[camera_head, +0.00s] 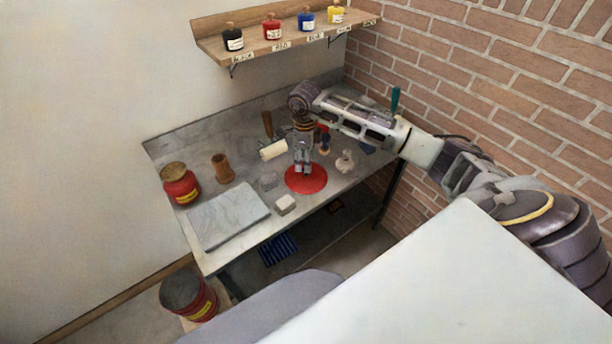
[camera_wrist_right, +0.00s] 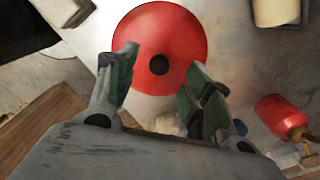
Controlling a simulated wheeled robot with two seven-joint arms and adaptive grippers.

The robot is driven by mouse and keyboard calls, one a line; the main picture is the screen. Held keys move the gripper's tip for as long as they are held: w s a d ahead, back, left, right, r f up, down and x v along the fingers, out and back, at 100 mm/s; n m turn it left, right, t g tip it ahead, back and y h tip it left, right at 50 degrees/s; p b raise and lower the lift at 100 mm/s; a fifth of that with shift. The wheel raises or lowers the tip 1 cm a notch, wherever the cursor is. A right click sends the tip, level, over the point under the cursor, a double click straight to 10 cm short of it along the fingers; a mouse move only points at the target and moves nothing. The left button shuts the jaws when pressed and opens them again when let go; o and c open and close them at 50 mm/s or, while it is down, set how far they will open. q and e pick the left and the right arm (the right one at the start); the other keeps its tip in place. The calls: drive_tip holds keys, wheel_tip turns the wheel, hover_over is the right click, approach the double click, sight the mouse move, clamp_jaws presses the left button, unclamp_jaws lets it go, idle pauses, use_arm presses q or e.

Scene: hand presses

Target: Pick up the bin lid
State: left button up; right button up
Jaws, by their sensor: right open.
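The bin lid is a round red disc (camera_head: 314,184) lying flat on the metal worktable near its front edge. In the right wrist view the lid (camera_wrist_right: 178,32) shows a small dark knob (camera_wrist_right: 158,65) at its centre. My right gripper (camera_head: 302,170) points down over the lid. Its two fingers (camera_wrist_right: 165,68) are apart in the wrist view, on either side of the knob in the picture, with nothing between them; I cannot tell the height gap. An open red bin (camera_head: 203,306) with a yellow label stands low at the front left. My left gripper is out of view.
A shelf (camera_head: 275,44) with ink bottles hangs above. A brick wall is at right.

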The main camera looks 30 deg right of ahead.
sight(303, 183)
drive_tip(key=shift+f, duration=0.15)
drive_tip(key=shift+s+d+f+p, duration=0.1)
drive_tip(key=shift+f+p, duration=0.25)
drive_tip(key=shift+f, duration=0.9)
drive_tip(key=shift+d+f+p, duration=0.1)
drive_tip(key=shift+f+p, duration=0.2)
drive_tip(key=shift+f, duration=0.9)
clamp_jaws()
